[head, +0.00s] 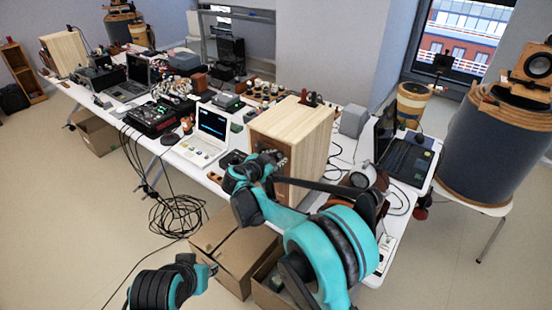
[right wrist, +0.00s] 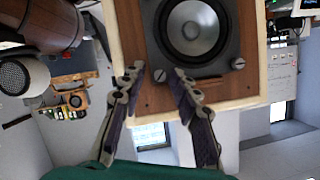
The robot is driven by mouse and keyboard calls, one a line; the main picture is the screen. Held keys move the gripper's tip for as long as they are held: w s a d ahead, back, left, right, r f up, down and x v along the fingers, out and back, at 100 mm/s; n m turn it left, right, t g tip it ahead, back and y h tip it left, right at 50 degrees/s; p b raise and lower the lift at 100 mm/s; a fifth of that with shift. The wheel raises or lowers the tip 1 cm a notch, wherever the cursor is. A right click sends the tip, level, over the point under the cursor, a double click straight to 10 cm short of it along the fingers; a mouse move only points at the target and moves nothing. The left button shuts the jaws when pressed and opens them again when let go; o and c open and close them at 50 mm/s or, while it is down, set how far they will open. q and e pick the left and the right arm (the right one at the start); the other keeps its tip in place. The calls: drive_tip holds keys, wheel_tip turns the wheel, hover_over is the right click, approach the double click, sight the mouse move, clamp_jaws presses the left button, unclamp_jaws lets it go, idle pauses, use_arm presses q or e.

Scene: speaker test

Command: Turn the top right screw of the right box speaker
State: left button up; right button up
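The right box speaker (head: 290,125), a pale wooden box, stands on the table; my right arm partly hides its front in the head view. In the right wrist view, which looks upside down, its brown front panel (right wrist: 151,98) carries a round driver in a dark frame (right wrist: 218,67). Two slotted silver screws show at the frame's lower corners, the near screw (right wrist: 160,75) and another (right wrist: 238,63). My right gripper (right wrist: 158,76) is open, its fingers on either side of the near screw; contact cannot be told. My left gripper (head: 208,269) is low at the bottom, its fingers unclear.
A white laptop (head: 205,135) and small devices stand left of the speaker; a dark laptop (head: 405,155) stands right. Cardboard boxes (head: 235,248) sit on the floor below. Coiled cables (head: 178,214) lie on the floor. A large dark cylinder (head: 490,150) stands at right.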

drive_tip(key=shift+s+a+r, duration=0.1)
drive_tip(key=v, duration=0.7)
drive_tip(key=shift+s, duration=0.35)
drive_tip(key=shift+a+r, duration=0.1)
drive_tip(key=shift+a, duration=0.05)
